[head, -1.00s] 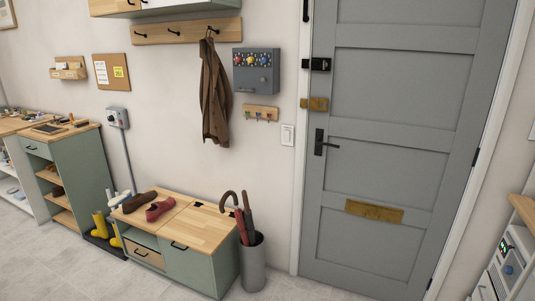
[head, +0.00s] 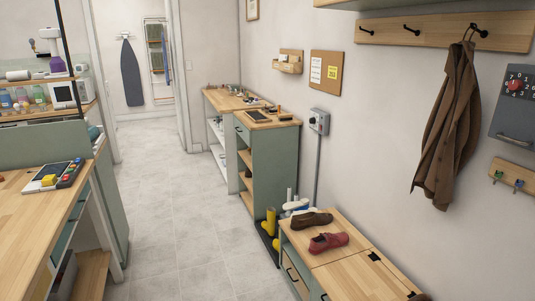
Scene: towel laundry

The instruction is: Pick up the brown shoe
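The brown shoe (head: 310,220) lies on the wooden top of the low green bench cabinet (head: 352,277), near its far left end in the head view. A red shoe (head: 328,242) lies just in front of it on the same top. The brown shoe is in plain view and nothing covers it. Neither of my grippers shows in the head view.
Yellow boots (head: 269,222) stand on the floor beyond the bench. A tall green cabinet (head: 268,165) stands behind them. A wooden worktop (head: 35,215) with a keypad device (head: 58,176) is at the left. The tiled floor (head: 185,235) between is clear.

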